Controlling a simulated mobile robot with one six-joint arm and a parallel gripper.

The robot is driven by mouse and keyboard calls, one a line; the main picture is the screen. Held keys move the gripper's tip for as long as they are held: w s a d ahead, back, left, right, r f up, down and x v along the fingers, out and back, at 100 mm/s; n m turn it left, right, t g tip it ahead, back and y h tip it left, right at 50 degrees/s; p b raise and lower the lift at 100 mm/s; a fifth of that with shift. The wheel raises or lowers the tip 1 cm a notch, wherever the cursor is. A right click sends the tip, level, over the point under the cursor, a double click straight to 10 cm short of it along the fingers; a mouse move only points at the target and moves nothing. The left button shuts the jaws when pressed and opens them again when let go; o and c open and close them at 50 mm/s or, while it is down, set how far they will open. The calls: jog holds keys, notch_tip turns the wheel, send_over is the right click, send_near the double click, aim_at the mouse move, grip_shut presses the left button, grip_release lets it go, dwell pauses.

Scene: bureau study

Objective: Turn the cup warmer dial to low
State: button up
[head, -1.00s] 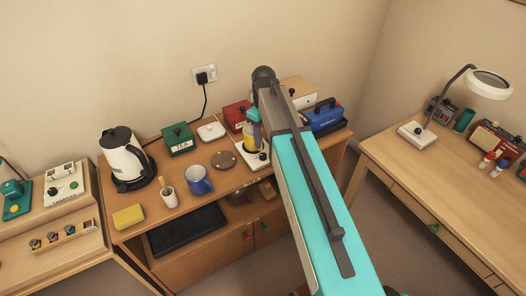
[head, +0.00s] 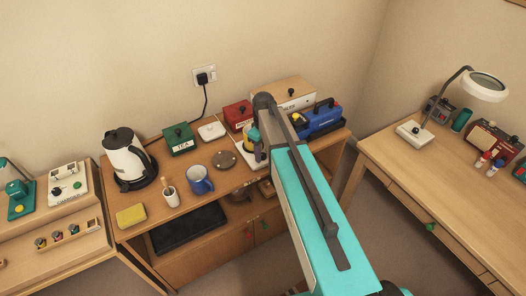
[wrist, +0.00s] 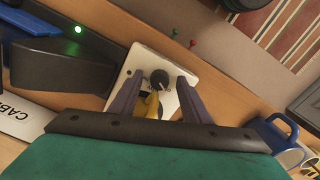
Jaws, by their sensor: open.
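The cup warmer is a white, flat unit on the sideboard; in the wrist view its white top (wrist: 142,66) shows around my fingers. A round black dial (wrist: 158,77) stands on it, between my fingertips in that picture. I cannot tell whether they touch it or read its setting. My gripper (wrist: 162,84) is open, with one purple finger on each side of the dial. In the head view my gripper (head: 257,158) is over the warmer (head: 246,161) and hides the dial.
A blue toolbox (head: 322,119) is to the right. A kettle (head: 126,160) stands farther left.

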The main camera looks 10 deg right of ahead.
jog(key=shift+f, duration=0.15)
jog(key=shift+c, duration=0.4)
jog(key=c, duration=1)
jog(key=shift+o, duration=0.2)
jog(key=shift+m, duration=0.4)
jog(key=m+b, duration=0.2)
jog(key=m, duration=0.2)
jog(key=shift+a+f+m+b, duration=0.1)
jog(key=shift+m+b, duration=0.25)
jog(key=shift+m, duration=0.05)
jog(key=m+b, duration=0.1)
jog(key=m, duration=0.3)
jog(key=shift+m, duration=0.4)
